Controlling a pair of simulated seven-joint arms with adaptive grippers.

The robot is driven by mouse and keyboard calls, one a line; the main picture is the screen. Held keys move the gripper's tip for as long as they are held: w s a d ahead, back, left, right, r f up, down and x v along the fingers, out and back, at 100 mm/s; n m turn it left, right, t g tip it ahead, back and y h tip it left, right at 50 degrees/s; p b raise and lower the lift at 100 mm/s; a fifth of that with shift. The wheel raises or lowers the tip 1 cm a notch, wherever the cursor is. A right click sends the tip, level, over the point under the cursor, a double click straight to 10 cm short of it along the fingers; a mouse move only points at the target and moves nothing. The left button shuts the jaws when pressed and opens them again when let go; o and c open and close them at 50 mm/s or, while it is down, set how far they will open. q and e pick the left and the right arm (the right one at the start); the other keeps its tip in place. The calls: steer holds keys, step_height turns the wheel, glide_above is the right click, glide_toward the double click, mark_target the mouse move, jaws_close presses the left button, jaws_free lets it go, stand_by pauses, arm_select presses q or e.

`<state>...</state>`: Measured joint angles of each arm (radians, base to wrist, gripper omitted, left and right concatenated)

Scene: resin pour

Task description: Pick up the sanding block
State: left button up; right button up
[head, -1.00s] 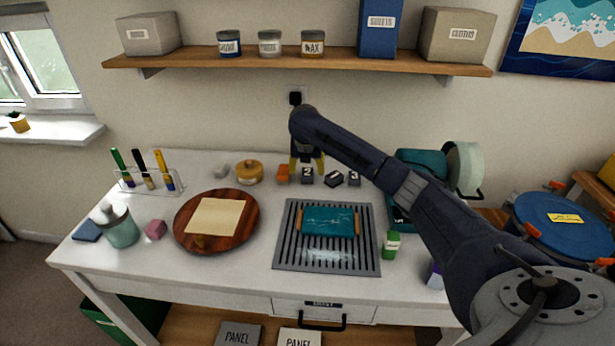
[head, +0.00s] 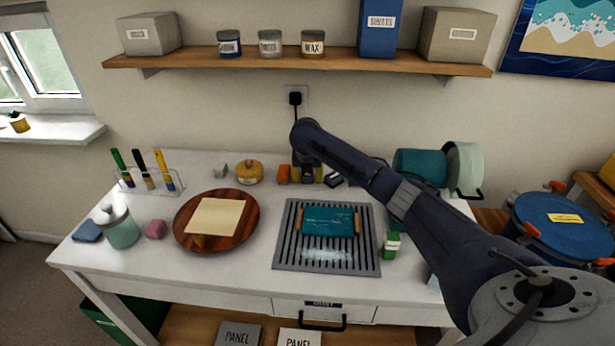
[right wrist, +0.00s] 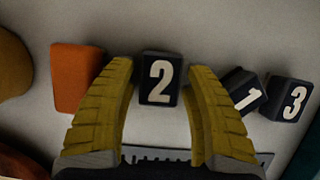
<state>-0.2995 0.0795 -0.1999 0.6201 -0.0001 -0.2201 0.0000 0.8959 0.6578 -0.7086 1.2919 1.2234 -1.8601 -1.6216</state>
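My right gripper (head: 307,176) is low over the back of the white table. In the right wrist view its yellow fingers (right wrist: 160,70) are open, one on each side of a dark block marked 2 (right wrist: 160,92), with narrow gaps. In the head view the gripper mostly hides this block. An orange block (right wrist: 76,78) lies just left of the fingers; it also shows in the head view (head: 283,174). Dark blocks marked 1 (right wrist: 243,92) and 3 (right wrist: 287,98) lie to the right. No block is labelled as a sanding block. My left gripper is not in view.
A yellow-orange lidded jar (head: 249,172) stands left of the orange block. In front are a grey slotted rack (head: 285,255) with a teal board and a round wooden board (head: 185,235) with a paper sheet. A pink block (head: 155,230) lies at left. A shelf (head: 300,62) hangs above.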

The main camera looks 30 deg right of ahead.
steer(key=c, duration=0.9)
steer(key=shift+r, duration=0.1)
step_height(320, 180, up, 10)
steer(key=shift+f, duration=0.1)
steer(key=o, duration=0.6)
steer(key=c, duration=0.7)
